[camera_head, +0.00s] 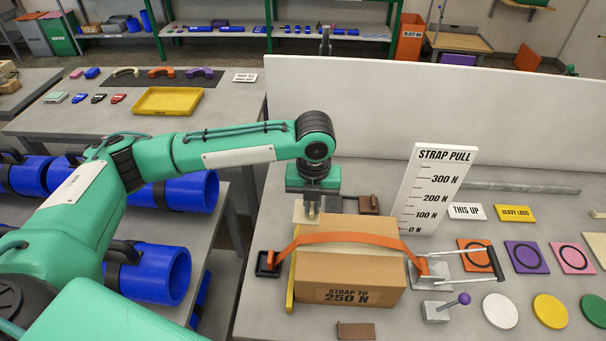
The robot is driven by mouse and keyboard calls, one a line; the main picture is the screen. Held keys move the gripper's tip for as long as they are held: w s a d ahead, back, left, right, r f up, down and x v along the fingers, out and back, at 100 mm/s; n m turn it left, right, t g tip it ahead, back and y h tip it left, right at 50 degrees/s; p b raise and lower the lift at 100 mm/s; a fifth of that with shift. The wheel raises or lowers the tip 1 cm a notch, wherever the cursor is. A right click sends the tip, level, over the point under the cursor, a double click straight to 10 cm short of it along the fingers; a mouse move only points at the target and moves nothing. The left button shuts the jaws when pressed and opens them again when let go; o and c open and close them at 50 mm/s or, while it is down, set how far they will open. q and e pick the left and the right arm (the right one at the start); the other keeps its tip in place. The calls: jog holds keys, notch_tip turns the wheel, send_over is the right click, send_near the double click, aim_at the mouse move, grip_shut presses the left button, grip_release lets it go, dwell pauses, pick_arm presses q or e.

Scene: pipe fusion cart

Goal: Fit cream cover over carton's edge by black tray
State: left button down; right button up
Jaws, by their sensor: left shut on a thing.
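The brown carton (350,278) marked "STRAP TO 250 N" stands on the grey table. An orange strap (345,238) arches over it, from a small black tray-like piece (268,264) on the left to a metal ratchet (430,268) on the right. My left gripper (312,208) points down behind the carton's back left corner. It is shut on the cream cover (301,214), which is partly hidden by the fingers. I cannot tell whether the cover touches the carton. A yellow strip (291,272) stands along the carton's left side. My right gripper is not in view.
A "STRAP PULL" scale board (433,190) stands behind the carton. Brown pieces lie behind it (369,205) and in front (356,331). A purple-knobbed lever (440,309) and several coloured discs and tiles lie right. A white panel (420,110) bounds the back.

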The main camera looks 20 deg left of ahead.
aim_at(311, 218)
pick_arm(q)
jog(key=shift+s+d, duration=0.1)
jog(key=shift+s, duration=0.5)
jog(key=shift+w+d+f+b, duration=0.1)
jog(key=shift+f+b, duration=0.3)
jog(key=shift+f, duration=0.1)
jog(key=shift+f+b, duration=0.6)
jog(key=shift+b, duration=0.05)
notch_tip(311, 218, down, 2)
jog(key=shift+b, duration=1)
jog(key=shift+f+b, duration=0.9)
jog(key=shift+f, duration=1.3)
